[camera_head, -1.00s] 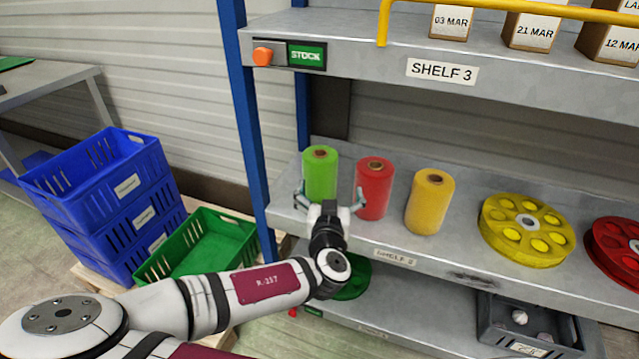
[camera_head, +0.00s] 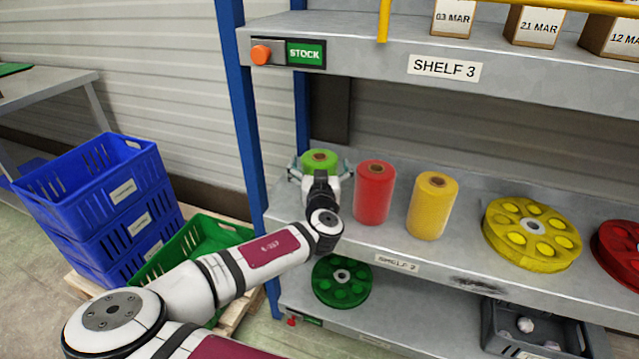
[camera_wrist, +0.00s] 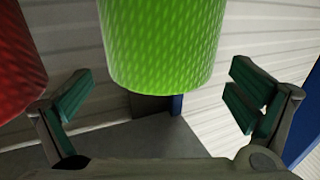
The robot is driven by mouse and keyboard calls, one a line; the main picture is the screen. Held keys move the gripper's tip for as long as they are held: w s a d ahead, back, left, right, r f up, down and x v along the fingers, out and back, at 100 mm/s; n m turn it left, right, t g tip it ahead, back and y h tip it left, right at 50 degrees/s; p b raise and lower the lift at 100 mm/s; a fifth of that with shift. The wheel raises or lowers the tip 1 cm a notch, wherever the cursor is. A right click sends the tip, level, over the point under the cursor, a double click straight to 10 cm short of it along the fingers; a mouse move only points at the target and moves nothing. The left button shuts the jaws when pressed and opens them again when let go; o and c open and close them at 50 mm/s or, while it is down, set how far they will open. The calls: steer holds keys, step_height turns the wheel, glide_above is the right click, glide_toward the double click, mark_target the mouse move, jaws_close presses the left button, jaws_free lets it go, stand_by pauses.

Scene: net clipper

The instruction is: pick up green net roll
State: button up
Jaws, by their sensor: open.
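The green net roll (camera_head: 320,158) stands upright on the middle shelf, at its left end. My gripper (camera_head: 321,168) is at the roll, with its fingers spread to either side, and its wrist hides the roll's lower part in the head view. In the wrist view the green net roll (camera_wrist: 163,45) fills the top middle between the two open fingers of my gripper (camera_wrist: 160,103). A gap shows between the roll and each finger there.
A red roll (camera_head: 374,192) stands close to the right of my gripper, then a yellow roll (camera_head: 432,206) and a yellow reel (camera_head: 531,233). A blue rack post (camera_head: 243,120) is on the left. Shelf 3 (camera_head: 540,75) hangs above. Blue crates (camera_head: 95,190) stand at left.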

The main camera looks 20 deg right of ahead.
mark_target(320, 157)
steer(key=shift+x, duration=1.55)
steer(key=shift+c, duration=0.2)
steer(key=c, duration=1.8)
steer(key=shift+r, duration=0.1)
steer(key=shift+c, duration=0.5)
steer(key=shift+r, duration=0.1)
